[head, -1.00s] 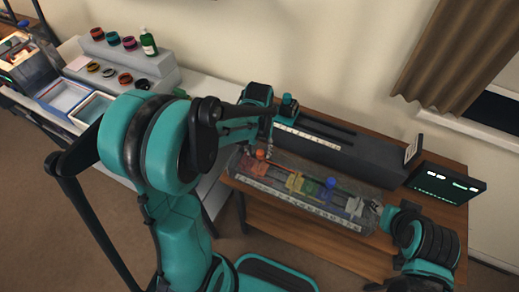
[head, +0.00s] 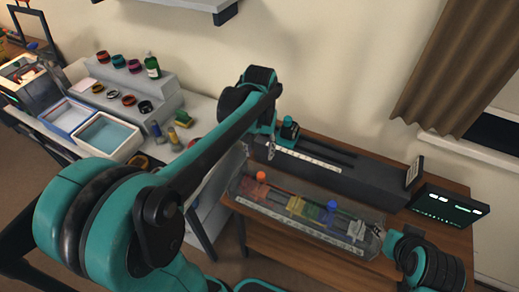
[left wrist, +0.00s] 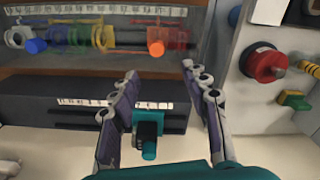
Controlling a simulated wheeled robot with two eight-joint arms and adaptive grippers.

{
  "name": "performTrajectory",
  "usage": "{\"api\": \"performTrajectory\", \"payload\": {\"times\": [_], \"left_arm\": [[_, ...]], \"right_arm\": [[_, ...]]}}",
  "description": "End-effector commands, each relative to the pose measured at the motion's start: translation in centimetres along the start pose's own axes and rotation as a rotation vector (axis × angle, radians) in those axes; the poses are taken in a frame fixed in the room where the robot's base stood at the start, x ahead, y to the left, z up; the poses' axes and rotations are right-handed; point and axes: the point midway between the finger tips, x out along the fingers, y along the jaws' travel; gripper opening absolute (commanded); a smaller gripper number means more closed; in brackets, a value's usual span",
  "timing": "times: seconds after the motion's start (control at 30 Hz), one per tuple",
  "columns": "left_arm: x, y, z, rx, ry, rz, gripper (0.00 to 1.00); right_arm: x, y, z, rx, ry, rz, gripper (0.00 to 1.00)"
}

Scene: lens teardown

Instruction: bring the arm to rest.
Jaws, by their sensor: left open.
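My left arm reaches in from the left, over the gap between the white bench and the wooden table. My left gripper (head: 271,150) is beside the left end of the dark rail unit, partly hidden by its own wrist. In the left wrist view my left gripper (left wrist: 160,76) is open, its fingers wide apart with nothing held. A teal-topped slider (left wrist: 149,125) on the rail unit shows between the fingers, apart from them. My right gripper (head: 379,231) is by the right end of the clear case; its fingers are too small to read.
The clear case (head: 290,229) with coloured holders lies along the wooden table's front. The dark rail unit (head: 375,183) stands behind it, a display (head: 440,208) at right. The white bench (head: 205,108) holds trays, lens rings, a green bottle (head: 152,66). A shelf (head: 190,4) hangs above.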

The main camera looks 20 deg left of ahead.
Motion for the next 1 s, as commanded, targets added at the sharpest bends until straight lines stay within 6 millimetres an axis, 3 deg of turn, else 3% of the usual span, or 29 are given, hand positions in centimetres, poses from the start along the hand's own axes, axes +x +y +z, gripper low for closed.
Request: {"api": "performTrajectory", "payload": {"times": [0.53, 0.77, 1.0], "left_arm": [[-0.2, 0.1, 0.7, 0.011, 0.027, 0.004, 0.46], [-1.0, 0.8, 5.2, 0.087, 0.228, 0.029, 0.46], [-0.1, 1.5, 9.7, 0.176, 0.480, 0.059, 0.46]], "right_arm": [[0.0, 0.0, 0.0, 0.000, 0.000, 0.000, 0.40], [0.3, 0.0, 0.2, 0.000, 0.000, 0.000, 0.40], [0.5, 0.0, 0.4, 0.000, 0.000, 0.000, 0.40]]}}
